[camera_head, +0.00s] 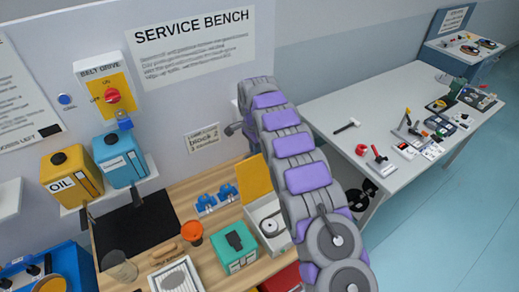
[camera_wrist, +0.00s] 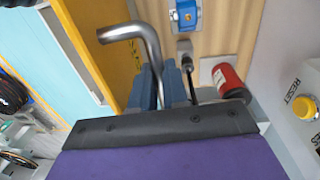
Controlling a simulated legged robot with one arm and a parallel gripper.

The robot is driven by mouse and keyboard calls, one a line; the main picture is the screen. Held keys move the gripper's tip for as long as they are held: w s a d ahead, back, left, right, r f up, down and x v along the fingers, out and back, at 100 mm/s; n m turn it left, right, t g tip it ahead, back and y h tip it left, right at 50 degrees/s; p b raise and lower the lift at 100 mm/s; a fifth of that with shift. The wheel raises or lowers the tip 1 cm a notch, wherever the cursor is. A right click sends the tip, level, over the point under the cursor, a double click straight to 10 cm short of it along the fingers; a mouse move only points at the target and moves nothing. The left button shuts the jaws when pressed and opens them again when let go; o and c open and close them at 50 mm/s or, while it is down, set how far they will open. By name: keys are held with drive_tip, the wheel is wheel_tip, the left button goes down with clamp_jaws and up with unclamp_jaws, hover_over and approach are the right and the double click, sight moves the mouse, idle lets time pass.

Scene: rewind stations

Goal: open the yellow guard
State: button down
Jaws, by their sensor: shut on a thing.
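In the wrist view, a yellow panel (camera_wrist: 88,18), which looks like the guard, runs down the left side. A bent grey metal handle (camera_wrist: 151,42) stands in front of it, its far end bending left to the panel. My gripper (camera_wrist: 167,86) has its two blue fingers closed around the handle's lower part. In the head view my arm reaches up over the bench, and its gripper is hidden behind the arm. Whether the panel is ajar cannot be told from this close view.
In the wrist view, a red cylinder (camera_wrist: 229,80) and a blue block (camera_wrist: 186,14) lie right of the handle, with a yellow reset button (camera_wrist: 306,107) beyond. The head view shows a cluttered service bench (camera_head: 178,195), a grey table (camera_head: 375,98) and clear floor (camera_head: 440,215) at right.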

drive_tip(key=shift+w+a+f+p, duration=0.35)
drive_tip(key=shift+w+a, duration=0.2)
drive_tip(key=shift+w, duration=0.15)
drive_tip(key=shift+w+r, duration=0.15)
drive_tip(key=shift+r, duration=0.05)
drive_tip(key=c, duration=1.1)
unclamp_jaws()
drive_tip(key=shift+a+f, duration=0.1)
drive_tip(key=shift+f, duration=0.05)
drive_tip(key=r+p, duration=0.3)
drive_tip(key=r, duration=0.1)
drive_tip(key=r+p, duration=0.3)
drive_tip(key=r, duration=0.1)
drive_tip(key=w+r+p, duration=0.1)
drive_tip(key=r+p, duration=0.2)
drive_tip(key=r, duration=0.1)
drive_tip(key=shift+a, duration=0.4)
